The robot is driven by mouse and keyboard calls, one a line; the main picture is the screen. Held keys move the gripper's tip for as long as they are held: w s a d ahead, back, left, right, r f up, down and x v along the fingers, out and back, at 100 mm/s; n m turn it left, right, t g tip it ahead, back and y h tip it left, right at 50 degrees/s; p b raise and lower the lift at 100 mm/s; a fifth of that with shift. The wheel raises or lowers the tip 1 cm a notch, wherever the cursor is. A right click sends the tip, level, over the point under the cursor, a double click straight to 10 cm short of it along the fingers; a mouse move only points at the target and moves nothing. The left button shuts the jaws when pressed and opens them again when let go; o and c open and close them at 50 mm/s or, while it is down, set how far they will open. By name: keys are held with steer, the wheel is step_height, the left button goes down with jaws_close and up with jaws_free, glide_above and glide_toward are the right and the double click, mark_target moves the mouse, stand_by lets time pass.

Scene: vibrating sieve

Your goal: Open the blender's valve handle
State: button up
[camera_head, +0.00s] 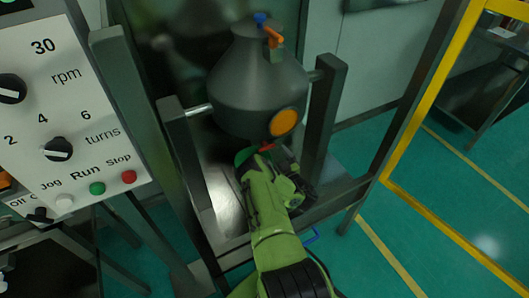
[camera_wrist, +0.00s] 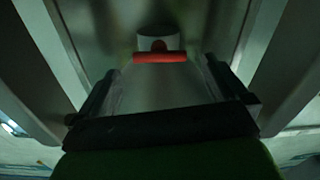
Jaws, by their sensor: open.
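The blender is a dark grey vessel (camera_head: 250,85) hung between two upright posts. In the wrist view the red handle (camera_wrist: 159,57) is a short bar lying crosswise in front of a pale round fitting (camera_wrist: 157,41). My gripper (camera_head: 258,155) is below the vessel, close to the red handle. In the wrist view my gripper (camera_wrist: 162,90) is open, its dark fingers on the left and right. The handle lies ahead between them, and nothing appears held. The fingertips are mostly hidden in the head view.
An orange lever (camera_head: 273,37) and blue knob (camera_head: 260,18) sit on top of the vessel, with an orange disc (camera_head: 284,122) on its side. Frame posts (camera_head: 323,115) flank my arm closely. A control panel (camera_head: 70,110) stands at left; a yellow frame (camera_head: 428,95) at right.

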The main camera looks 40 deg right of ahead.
mark_target(265, 146)
steer(key=b+x, duration=0.1)
steer(key=x, duration=0.3)
steer(key=shift+w+d+f, duration=0.1)
steer(key=shift+w, duration=0.2)
steer(key=c, duration=0.8)
steer(key=shift+o, duration=0.2)
steer(key=shift+m, duration=0.3)
steer(key=shift+m+p, duration=2.35)
steer(key=shift+m, duration=1.05)
steer(key=o, duration=0.8)
steer(key=shift+c, duration=0.2)
